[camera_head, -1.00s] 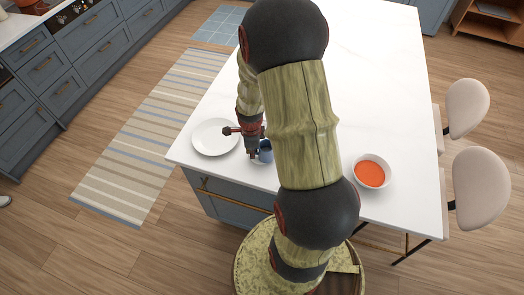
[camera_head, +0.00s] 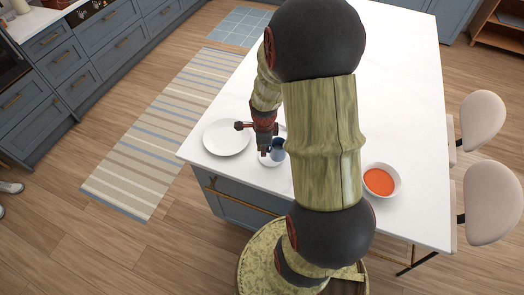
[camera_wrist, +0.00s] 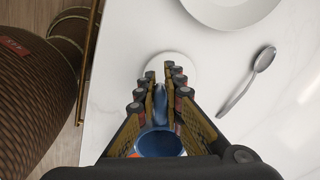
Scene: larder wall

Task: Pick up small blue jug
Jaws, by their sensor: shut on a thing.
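The small blue jug (camera_head: 278,149) is at the island's near edge, partly hidden by my arm in the head view. In the wrist view the jug (camera_wrist: 160,145) shows its round open mouth close to the camera, with its handle side between the fingers. My gripper (camera_wrist: 163,85) is shut on the jug, apparently by its handle; it also shows in the head view (camera_head: 264,151). A small white saucer (camera_wrist: 182,64) lies beyond the fingertips on the worktop. The jug appears slightly above the worktop, though its base is hidden.
A white plate (camera_head: 222,137) lies left of my gripper. A bowl of orange soup (camera_head: 380,181) stands on the right. The white island top (camera_head: 408,110) is clear farther back. Two stools (camera_head: 483,121) stand at right.

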